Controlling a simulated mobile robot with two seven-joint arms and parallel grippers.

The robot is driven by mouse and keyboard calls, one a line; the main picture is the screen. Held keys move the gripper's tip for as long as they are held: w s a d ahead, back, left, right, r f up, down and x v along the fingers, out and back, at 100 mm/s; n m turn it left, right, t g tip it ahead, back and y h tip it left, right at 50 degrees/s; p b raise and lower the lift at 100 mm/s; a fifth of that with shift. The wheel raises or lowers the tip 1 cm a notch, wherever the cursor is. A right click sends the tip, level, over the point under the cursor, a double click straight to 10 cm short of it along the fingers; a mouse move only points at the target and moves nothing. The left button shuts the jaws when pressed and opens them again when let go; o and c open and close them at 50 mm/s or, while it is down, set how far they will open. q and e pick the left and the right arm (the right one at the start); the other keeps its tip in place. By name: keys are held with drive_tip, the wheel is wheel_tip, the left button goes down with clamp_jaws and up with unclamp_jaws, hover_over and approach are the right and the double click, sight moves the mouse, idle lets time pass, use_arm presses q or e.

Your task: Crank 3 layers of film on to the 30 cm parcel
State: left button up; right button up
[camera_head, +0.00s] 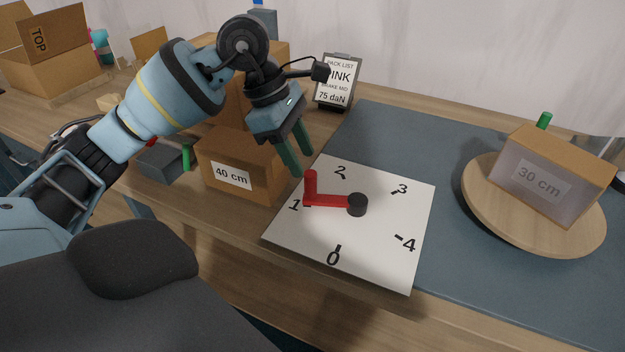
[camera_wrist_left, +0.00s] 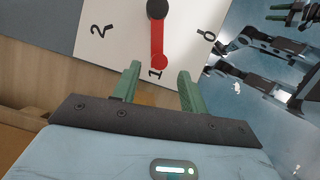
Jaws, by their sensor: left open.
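The red crank (camera_head: 328,200) turns on a black hub (camera_head: 357,204) on a white dial board (camera_head: 377,262) marked 0 to 4. Its arm points at the 1, and its upright red handle (camera_head: 310,185) stands near that mark. My left gripper (camera_head: 302,160) is open and empty just above and behind the handle. In the left wrist view the handle (camera_wrist_left: 159,62) shows just beyond and between the fingertips, apart from them. The 30 cm parcel (camera_head: 575,175) stands on a round wooden turntable (camera_head: 535,238); its sides look greyish and hazy. Small green parts, perhaps my right gripper, show in the left wrist view (camera_wrist_left: 281,13).
A 40 cm box (camera_head: 262,183) stands close left of the dial board, with another box behind it. A pack list sign (camera_head: 337,82) reads PINK, 75 daN. A blue-grey mat (camera_head: 450,150) between board and turntable is clear. An open box (camera_head: 55,60) is far left.

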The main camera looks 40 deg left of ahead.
sight(314, 198)
use_arm(q)
drive_tip(key=x, duration=0.7)
drive_tip(key=shift+f, duration=0.2)
clamp_jaws()
